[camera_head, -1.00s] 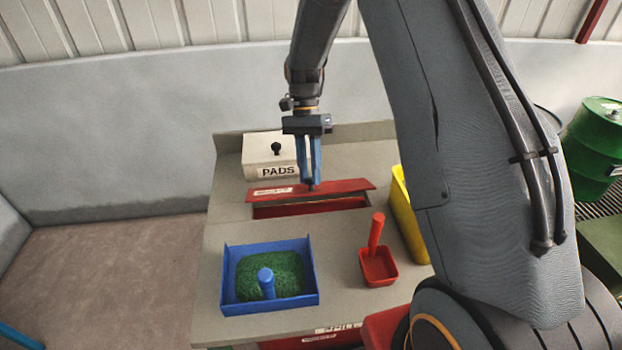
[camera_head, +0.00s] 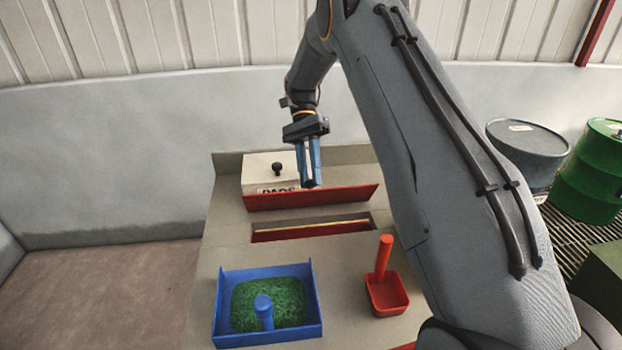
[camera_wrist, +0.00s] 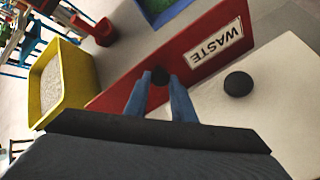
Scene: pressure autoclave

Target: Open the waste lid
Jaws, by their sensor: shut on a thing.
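The red waste lid (camera_head: 312,198) stands tilted up at the back edge of its slot (camera_head: 311,229) in the bench. The slot shows open in front of it, with a red inside. In the wrist view the lid (camera_wrist: 185,62) carries a white WASTE label (camera_wrist: 216,45). My gripper (camera_head: 310,184) is at the lid's upper edge, with its blue fingers pointing down. In the wrist view my gripper (camera_wrist: 160,82) is shut on the lid's dark round knob (camera_wrist: 160,75). The head view hides the knob behind the fingers.
A PADS box (camera_head: 268,172) with a black knob stands right behind the lid. A blue tray (camera_head: 222,310) of green granules and a red scoop (camera_head: 387,292) lie in front. A yellow bin (camera_wrist: 62,80) shows in the wrist view. Drums (camera_head: 590,170) stand at the right.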

